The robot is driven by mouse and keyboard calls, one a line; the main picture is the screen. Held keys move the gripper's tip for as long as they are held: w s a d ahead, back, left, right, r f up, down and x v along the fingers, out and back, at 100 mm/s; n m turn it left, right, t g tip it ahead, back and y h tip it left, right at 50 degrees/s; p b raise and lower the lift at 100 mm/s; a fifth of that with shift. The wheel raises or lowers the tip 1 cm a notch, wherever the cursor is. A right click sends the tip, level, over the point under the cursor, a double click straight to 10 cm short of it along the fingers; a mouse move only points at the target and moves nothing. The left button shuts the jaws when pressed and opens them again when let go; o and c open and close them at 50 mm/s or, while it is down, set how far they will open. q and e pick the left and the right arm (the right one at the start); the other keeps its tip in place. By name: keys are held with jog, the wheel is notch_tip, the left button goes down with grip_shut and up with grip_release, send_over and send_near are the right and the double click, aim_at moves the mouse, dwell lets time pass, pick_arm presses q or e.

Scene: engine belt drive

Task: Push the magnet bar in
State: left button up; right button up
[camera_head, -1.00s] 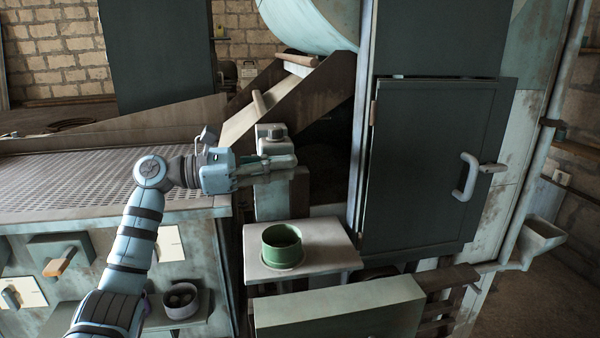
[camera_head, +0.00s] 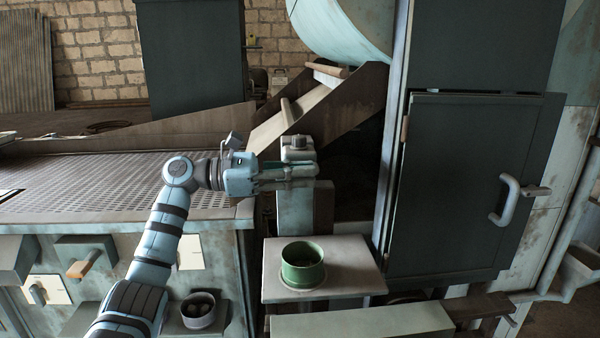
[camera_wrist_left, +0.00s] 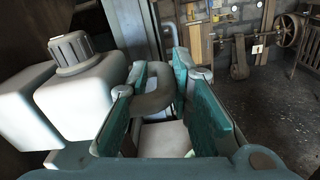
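A pale block with a round grey knob (camera_head: 297,147), which I take to be the end of the magnet bar, stands at the foot of the sloped chute; it shows large at the left of the left wrist view (camera_wrist_left: 75,95). My left gripper (camera_head: 296,174) reaches in from the left, just in front of and below the knob. In the left wrist view its teal-padded fingers (camera_wrist_left: 160,90) are spread on either side of a grey curved handle (camera_wrist_left: 153,92). Whether either finger touches the handle I cannot tell. My right gripper is out of view.
A green round bowl (camera_head: 302,265) stands on a pale shelf (camera_head: 350,285) below the gripper. A dark cabinet door with a handle (camera_head: 510,200) is at the right. A perforated deck (camera_head: 90,185) lies to the left, with the chute (camera_head: 300,115) behind.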

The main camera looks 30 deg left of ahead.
pick_arm(q)
jog(key=v, duration=1.1)
jog(key=shift+s+a, duration=0.25)
jog(key=shift+a, duration=0.05)
